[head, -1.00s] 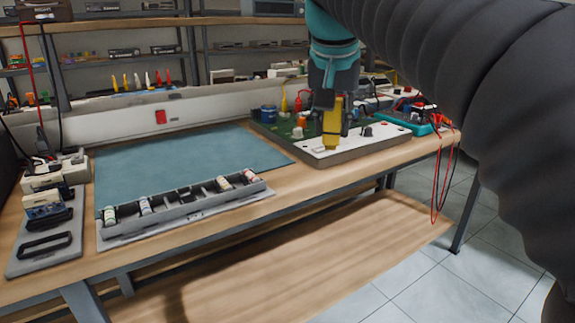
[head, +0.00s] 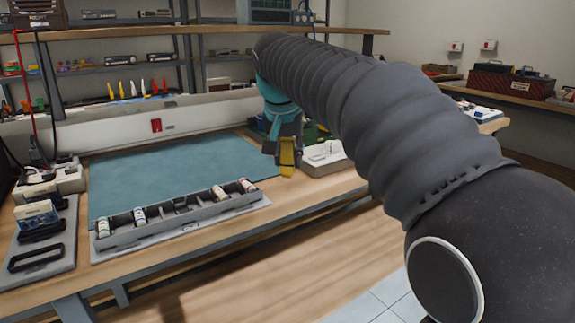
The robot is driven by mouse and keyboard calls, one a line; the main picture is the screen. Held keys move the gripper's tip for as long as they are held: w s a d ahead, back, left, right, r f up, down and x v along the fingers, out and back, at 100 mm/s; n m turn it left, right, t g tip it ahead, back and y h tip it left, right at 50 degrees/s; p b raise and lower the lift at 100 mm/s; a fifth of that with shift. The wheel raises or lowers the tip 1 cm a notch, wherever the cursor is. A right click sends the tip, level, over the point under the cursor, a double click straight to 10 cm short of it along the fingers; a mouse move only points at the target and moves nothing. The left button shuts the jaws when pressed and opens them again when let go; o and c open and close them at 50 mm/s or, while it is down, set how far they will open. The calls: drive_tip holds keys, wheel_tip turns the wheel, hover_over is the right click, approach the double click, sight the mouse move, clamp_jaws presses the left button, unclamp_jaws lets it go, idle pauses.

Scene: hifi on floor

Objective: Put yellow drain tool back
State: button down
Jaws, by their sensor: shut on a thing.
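The yellow drain tool (head: 287,157) is a small yellow block-like piece. My gripper (head: 285,143) is shut on it and holds it above the workbench, near the right edge of the teal mat (head: 180,170). The dark fingers partly cover the tool's upper part. A grey tray (head: 180,218) with compartments lies along the front of the bench. It holds several small white-labelled cylinders, and its middle compartments look dark. I cannot tell which place belongs to the yellow tool.
A grey plate (head: 42,250) with holders and a dark open frame is at the left. Several coloured upright tools (head: 140,88) stand at the back. The teal mat is clear.

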drive_tip(key=shift+f, duration=1)
drive_tip(key=shift+f, duration=0.1)
drive_tip(key=c, duration=0.8)
unclamp_jaws()
drive_tip(key=shift+c, duration=0.2)
drive_tip(key=d+v, duration=0.1)
drive_tip(key=v, duration=1.1)
drive_tip(key=s+d+f+n, duration=0.1)
drive_tip(key=s+d+f, duration=0.8)
drive_tip(key=s+d, duration=0.1)
drive_tip(key=s+d+f, duration=0.3)
drive_tip(key=s+f, duration=0.4)
drive_tip(key=f, duration=0.1)
drive_tip(key=s+d+f+n+t, duration=0.1)
drive_tip(key=s+d+f, duration=0.2)
drive_tip(key=s+f, duration=0.4)
drive_tip(key=shift+f+y+p, duration=0.4)
drive_tip(key=shift+f+p, duration=0.05)
drive_tip(key=shift+f, duration=0.45)
